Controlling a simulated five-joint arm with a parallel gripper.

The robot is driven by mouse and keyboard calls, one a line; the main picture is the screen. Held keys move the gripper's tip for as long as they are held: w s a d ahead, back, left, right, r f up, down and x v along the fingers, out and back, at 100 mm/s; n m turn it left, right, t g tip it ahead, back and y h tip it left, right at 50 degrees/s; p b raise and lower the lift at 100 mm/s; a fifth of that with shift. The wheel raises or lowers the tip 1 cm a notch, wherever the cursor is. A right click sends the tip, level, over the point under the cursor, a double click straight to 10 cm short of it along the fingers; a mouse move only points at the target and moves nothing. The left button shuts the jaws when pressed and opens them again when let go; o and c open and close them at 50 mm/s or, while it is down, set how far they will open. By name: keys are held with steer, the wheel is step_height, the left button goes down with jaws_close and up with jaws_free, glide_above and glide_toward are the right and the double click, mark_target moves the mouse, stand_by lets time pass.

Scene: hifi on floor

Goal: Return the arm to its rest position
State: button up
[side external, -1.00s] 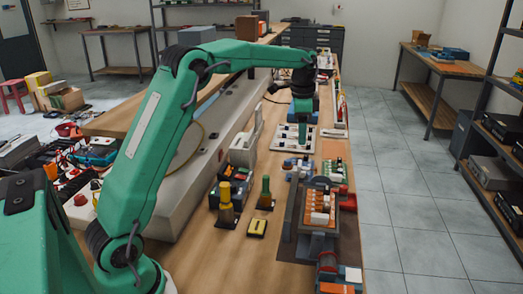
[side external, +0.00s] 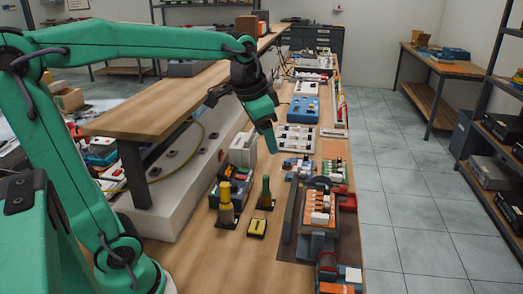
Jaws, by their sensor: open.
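My gripper (side external: 270,140) is at the end of the green arm, pointing down over the workbench (side external: 190,258). It is open, and I see nothing held in it. It hangs in front of a white panel with dark switches (side external: 296,138) and to the right of a white upright device (side external: 243,150). The arm's upper link is raised and the forearm runs nearly level across the upper left.
Below the gripper stand a yellow-topped post (side external: 226,204), a green post (side external: 266,190) and a yellow block (side external: 257,228). A vise-like fixture with orange parts (side external: 319,210) is at right. A raised wooden shelf (side external: 150,112) lies left. Bare bench shows at front.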

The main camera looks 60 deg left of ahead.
steer(key=s+d+f+n+t, duration=0.1)
steer(key=s+f, duration=0.1)
steer(key=s, duration=0.4)
steer(key=s+d+f+n+t, duration=0.1)
steer(key=s+d+f+n, duration=0.1)
steer(key=s, duration=0.5)
steer(key=shift+f, duration=0.75)
